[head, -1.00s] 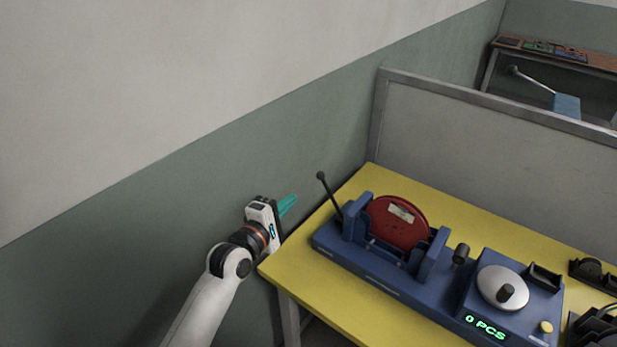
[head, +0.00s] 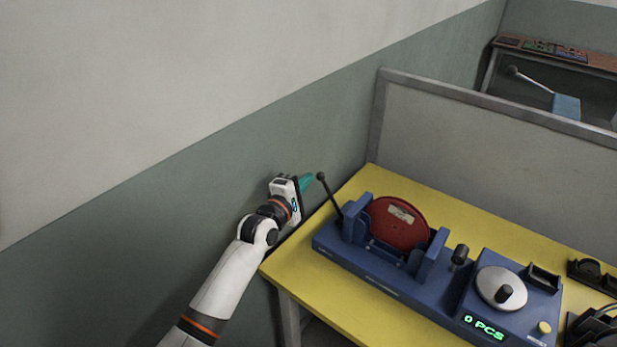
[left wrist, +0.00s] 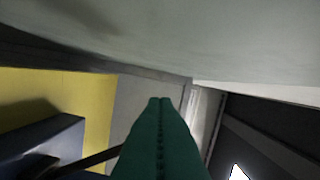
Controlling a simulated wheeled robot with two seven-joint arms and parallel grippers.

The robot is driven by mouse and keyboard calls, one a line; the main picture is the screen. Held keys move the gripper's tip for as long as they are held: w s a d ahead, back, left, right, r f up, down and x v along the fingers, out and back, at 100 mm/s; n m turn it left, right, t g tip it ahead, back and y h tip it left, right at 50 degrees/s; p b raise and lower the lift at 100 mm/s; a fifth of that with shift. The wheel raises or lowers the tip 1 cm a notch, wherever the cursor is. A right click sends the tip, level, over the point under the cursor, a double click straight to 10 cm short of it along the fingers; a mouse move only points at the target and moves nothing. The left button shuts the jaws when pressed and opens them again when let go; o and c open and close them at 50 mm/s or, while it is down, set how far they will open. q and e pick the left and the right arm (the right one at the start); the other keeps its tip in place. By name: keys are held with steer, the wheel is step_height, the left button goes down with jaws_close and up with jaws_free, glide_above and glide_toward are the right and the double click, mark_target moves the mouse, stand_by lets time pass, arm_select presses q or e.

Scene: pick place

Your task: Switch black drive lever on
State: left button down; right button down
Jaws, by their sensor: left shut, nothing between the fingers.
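The black drive lever (head: 329,194) with a round knob stands tilted at the left end of a blue machine (head: 372,276) on the yellow table, leaning up and to the left. My left gripper (head: 308,181) is shut and empty, its teal fingers beside the lever's knob, on its left. I cannot tell whether they touch. In the left wrist view the shut fingers (left wrist: 160,125) point ahead, and a dark rod (left wrist: 95,160), likely the lever, runs behind them at lower left. My right gripper is not in view.
The machine holds a red reel (head: 398,222), a silver disc (head: 500,288) and a display reading 0 PCS (head: 484,328). The yellow table (head: 470,217) stands by a grey partition (head: 480,140) and a wall. Black items lie at the right edge.

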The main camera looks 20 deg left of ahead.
arm_select(q)
steer(key=shift+x, duration=0.75)
steer(key=shift+r, duration=0.1)
steer(key=s+d+r+m+t+p, duration=0.1)
steer(key=s+d+r+m+p, duration=0.2)
steer(key=d+m+p, duration=0.2)
steer(key=shift+d+r+m+h+p, duration=0.3)
steer(key=shift+d+r+m, duration=0.05)
steer(key=shift+d+m, duration=1.55)
steer(key=shift+s+d, duration=0.15)
steer(key=shift+f, duration=0.1)
